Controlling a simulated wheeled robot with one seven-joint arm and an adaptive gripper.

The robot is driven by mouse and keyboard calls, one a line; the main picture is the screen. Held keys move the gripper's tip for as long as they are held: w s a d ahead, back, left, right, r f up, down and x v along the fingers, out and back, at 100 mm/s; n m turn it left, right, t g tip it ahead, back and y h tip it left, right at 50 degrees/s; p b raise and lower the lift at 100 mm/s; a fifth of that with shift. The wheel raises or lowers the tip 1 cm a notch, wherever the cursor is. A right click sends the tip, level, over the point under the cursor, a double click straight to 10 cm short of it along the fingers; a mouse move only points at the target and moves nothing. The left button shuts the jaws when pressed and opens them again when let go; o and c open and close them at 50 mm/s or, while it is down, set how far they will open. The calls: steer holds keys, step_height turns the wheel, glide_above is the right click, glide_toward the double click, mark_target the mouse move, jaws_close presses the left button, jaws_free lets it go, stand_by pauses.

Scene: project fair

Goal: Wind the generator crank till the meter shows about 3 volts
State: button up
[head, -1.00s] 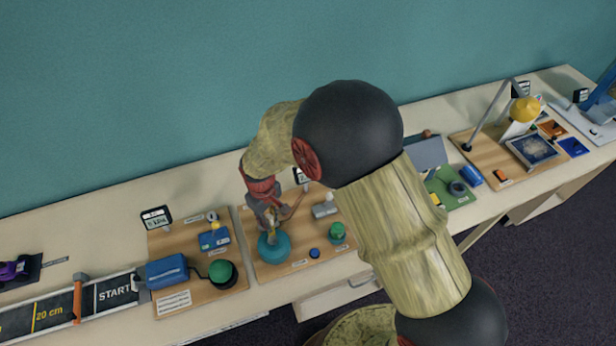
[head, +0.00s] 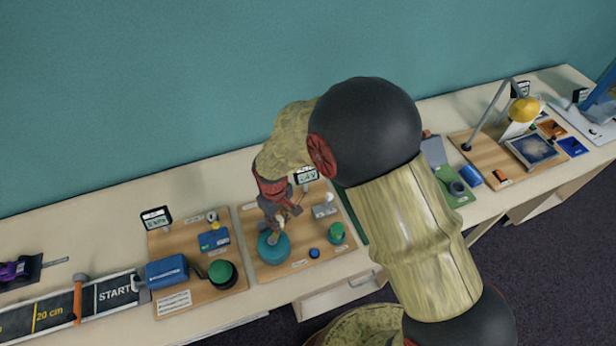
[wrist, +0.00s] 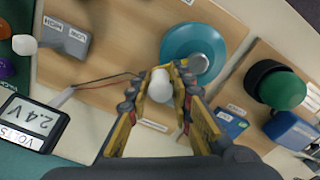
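The generator is a teal disc (head: 272,250) with a grey hub on a wooden board; it also shows in the wrist view (wrist: 180,48). The crank arm is mostly hidden by my fingers.
On the same board are a grey block with a white knob (head: 324,209), a blue button (head: 314,253) and a green knob (head: 337,232). The board to the left has a blue box (head: 166,272) and a green dome (head: 222,272). A teal wall stands behind.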

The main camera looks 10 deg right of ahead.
steer(key=o, duration=0.3)
steer(key=shift+r+p, duration=2.9)
steer(key=shift+r, duration=1.6)
steer(key=s+d+r+m+t+b, duration=0.2)
steer(key=s+d+r+m+b, duration=0.2)
steer(key=s+d+r+b, duration=0.3)
steer(key=s+d+r+m+t+b, duration=0.3)
steer(key=s+d+r+b, duration=0.4)
steer(key=d, duration=0.7)
steer(key=s+m+b, duration=0.1)
steer(key=s+b, duration=0.1)
steer(key=s, duration=0.1)
steer(key=shift+m+t, duration=0.3)
steer(key=shift+m, duration=0.1)
